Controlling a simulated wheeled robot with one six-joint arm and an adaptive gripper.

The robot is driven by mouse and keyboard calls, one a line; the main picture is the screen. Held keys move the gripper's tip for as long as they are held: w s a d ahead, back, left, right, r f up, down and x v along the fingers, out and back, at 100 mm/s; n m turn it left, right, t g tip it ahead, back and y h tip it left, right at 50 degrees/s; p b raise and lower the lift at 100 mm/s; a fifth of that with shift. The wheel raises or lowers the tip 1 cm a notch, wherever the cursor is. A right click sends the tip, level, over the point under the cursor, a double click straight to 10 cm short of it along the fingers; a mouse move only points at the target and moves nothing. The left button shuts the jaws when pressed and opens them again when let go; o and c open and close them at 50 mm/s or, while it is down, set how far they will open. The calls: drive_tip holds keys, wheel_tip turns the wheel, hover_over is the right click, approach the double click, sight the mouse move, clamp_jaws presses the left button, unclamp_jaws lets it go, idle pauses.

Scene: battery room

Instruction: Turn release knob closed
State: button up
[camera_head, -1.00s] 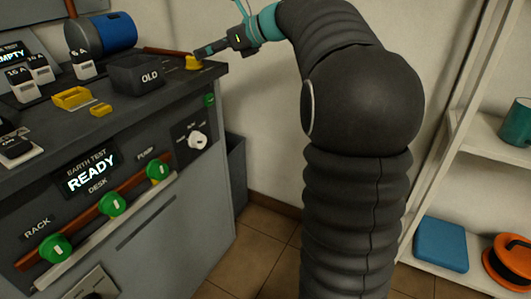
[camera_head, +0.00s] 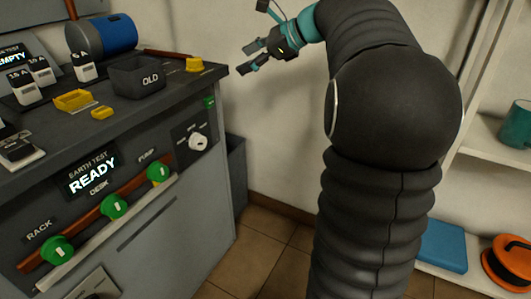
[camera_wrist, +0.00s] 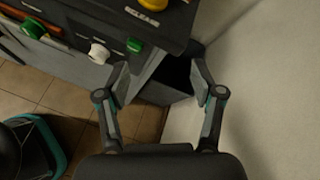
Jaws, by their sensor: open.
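A yellow knob (camera_head: 193,64) sits on the bench top at its right corner. In the wrist view it is cut off by the top edge (camera_wrist: 153,4), beside a "RELEASE" label (camera_wrist: 142,16). Its turn position is too small to tell. My gripper (camera_head: 243,60) is open and empty, in the air right of the bench corner, apart from the knob. In the wrist view its two fingers (camera_wrist: 160,68) are spread, with nothing between them.
The bench front holds green knobs (camera_head: 115,206), a white dial (camera_head: 198,142) and a "READY" display (camera_head: 92,174). An "OLD" bin (camera_head: 137,75) stands left of the yellow knob. A dark bin (camera_wrist: 168,84) is beside the bench. Shelves stand at right.

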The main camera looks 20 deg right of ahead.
drive_tip(key=s+a+f+n+g+h, duration=0.1)
drive_tip(key=s+f+n+g+h, duration=0.1)
drive_tip(key=s+f+n, duration=0.5)
drive_tip(key=s+a+f+n+g+h+p, duration=0.1)
drive_tip(key=s+a+f+n+g+h, duration=0.1)
drive_tip(key=s+f+n+h, duration=0.2)
drive_tip(key=s+f+n, duration=0.3)
drive_tip(key=s+f, duration=0.2)
drive_tip(key=s, duration=0.1)
drive_tip(key=shift+a+f, duration=0.2)
drive_tip(key=shift+a, duration=0.1)
